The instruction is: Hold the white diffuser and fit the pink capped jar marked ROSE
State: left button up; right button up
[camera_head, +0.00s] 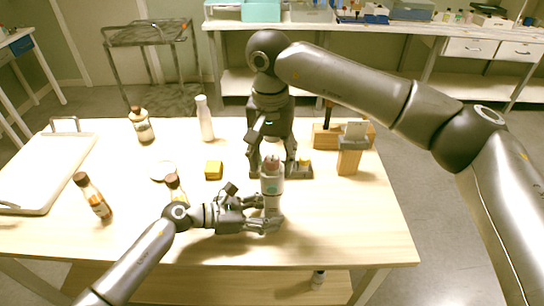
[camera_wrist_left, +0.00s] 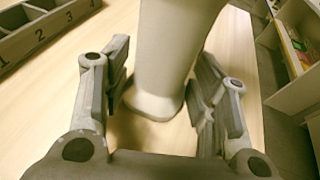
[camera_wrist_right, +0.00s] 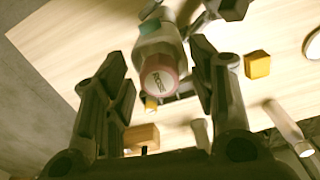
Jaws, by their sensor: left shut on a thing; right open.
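The white diffuser (camera_head: 271,202) stands upright near the table's front edge, with a teal band around its upper part. My left gripper (camera_head: 266,213) is shut on its lower body. In the left wrist view the pale diffuser body (camera_wrist_left: 170,60) fills the space between the fingers, its base at the table. The pink capped jar (camera_head: 271,162) is upright at the diffuser's top; its seating is hard to see. In the right wrist view its pink-rimmed cap marked ROSE (camera_wrist_right: 160,82) lies between the fingers. My right gripper (camera_wrist_right: 160,62) is open, with gaps beside the cap.
A grey numbered rack (camera_head: 299,172) stands close behind the diffuser. A yellow block (camera_head: 214,170), a white bottle (camera_head: 205,120), brown bottles (camera_head: 95,198) and a white tray (camera_head: 45,172) are to the left. A wooden block (camera_head: 350,160) stands right. The front right tabletop is clear.

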jog(key=shift+r, duration=0.1)
jog(key=shift+r, duration=3.45)
pick_arm(q)
jog(key=o, duration=0.8)
jog(key=shift+o, duration=0.2)
